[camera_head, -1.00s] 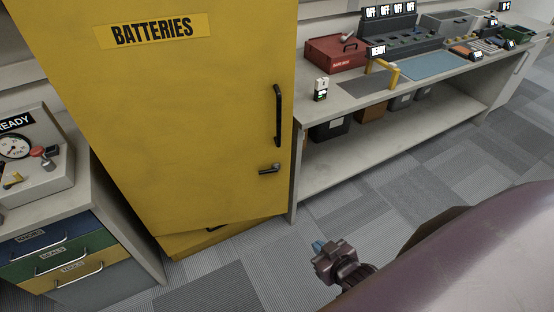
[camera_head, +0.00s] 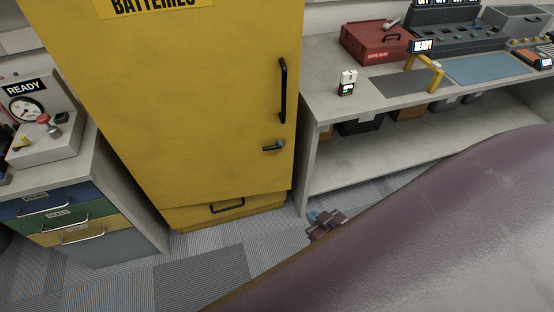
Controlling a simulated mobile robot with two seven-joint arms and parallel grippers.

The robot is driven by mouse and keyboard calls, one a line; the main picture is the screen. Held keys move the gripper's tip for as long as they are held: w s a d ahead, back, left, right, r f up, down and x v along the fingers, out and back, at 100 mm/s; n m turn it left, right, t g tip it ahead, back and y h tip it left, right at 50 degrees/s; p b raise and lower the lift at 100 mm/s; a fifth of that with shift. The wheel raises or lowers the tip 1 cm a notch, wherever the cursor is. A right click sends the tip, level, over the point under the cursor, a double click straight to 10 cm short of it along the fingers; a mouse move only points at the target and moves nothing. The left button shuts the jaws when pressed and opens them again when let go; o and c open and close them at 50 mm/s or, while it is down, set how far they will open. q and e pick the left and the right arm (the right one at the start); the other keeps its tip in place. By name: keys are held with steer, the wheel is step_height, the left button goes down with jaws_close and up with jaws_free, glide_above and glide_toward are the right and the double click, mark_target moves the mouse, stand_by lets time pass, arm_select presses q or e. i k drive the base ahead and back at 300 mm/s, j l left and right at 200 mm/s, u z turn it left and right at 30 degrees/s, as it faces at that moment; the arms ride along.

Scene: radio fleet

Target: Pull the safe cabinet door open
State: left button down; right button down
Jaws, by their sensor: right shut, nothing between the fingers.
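The yellow safe cabinet (camera_head: 190,110) with a BATTERIES label stands in the centre left. Its door appears closed. A long black vertical pull handle (camera_head: 283,90) is on the door's right side, and a small dark lever (camera_head: 273,146) sits below it. My right gripper (camera_head: 316,217) shows low in the picture, in front of the cabinet's lower right and apart from it. Its fingers are shut and empty. Part of it is hidden behind my purple arm. My left gripper is not in view.
A bench (camera_head: 318,105) stands right of the cabinet, with a red box (camera_head: 378,42), a yellow bracket (camera_head: 432,72) and a blue mat (camera_head: 490,69) on it. A drawer unit (camera_head: 120,242) with a gauge device (camera_head: 42,125) stands left. Striped floor (camera_head: 200,280) in front is clear.

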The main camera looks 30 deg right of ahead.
mark_target(189, 95)
steer(key=l+u, duration=0.25)
steer(key=l, duration=0.25)
steer(key=l+u, duration=0.25)
steer(key=l, duration=0.25)
steer(key=k+l+u, duration=0.15)
steer(key=l+u, duration=0.15)
steer(key=l, duration=0.2)
steer(key=k+l+u, duration=0.25)
steer(key=l, duration=0.2)
steer(key=i+l, duration=0.05)
steer(key=i, duration=0.05)
